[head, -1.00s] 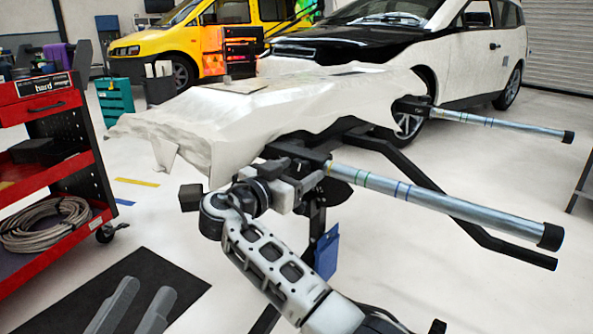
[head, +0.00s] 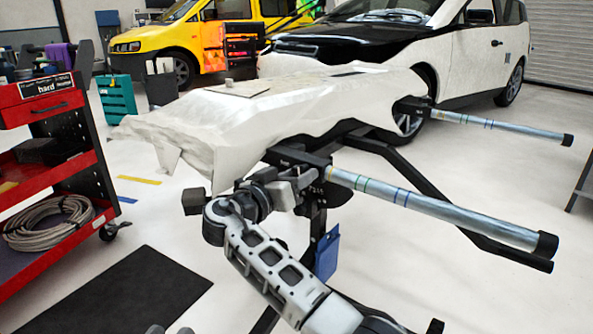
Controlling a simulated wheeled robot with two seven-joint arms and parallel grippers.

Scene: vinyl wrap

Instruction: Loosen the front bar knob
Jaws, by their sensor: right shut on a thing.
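The front bar (head: 435,207) is a silver tube with coloured bands and a black end cap, running from a black clamp bracket (head: 300,157) on the stand toward the lower right. My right gripper (head: 299,186) is at the underside of this bracket, shut on the front bar knob. The knob itself is hidden by the fingers. My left gripper (head: 169,330) shows only its two grey fingertips at the bottom edge. They are apart with nothing seen between them.
A white-wrapped panel (head: 235,120) lies on the stand above my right gripper. The back bar (head: 500,128) sticks out at the right. A red tool cart (head: 60,190) with a coiled hose stands at the left. A dark mat (head: 130,290) lies on the open floor.

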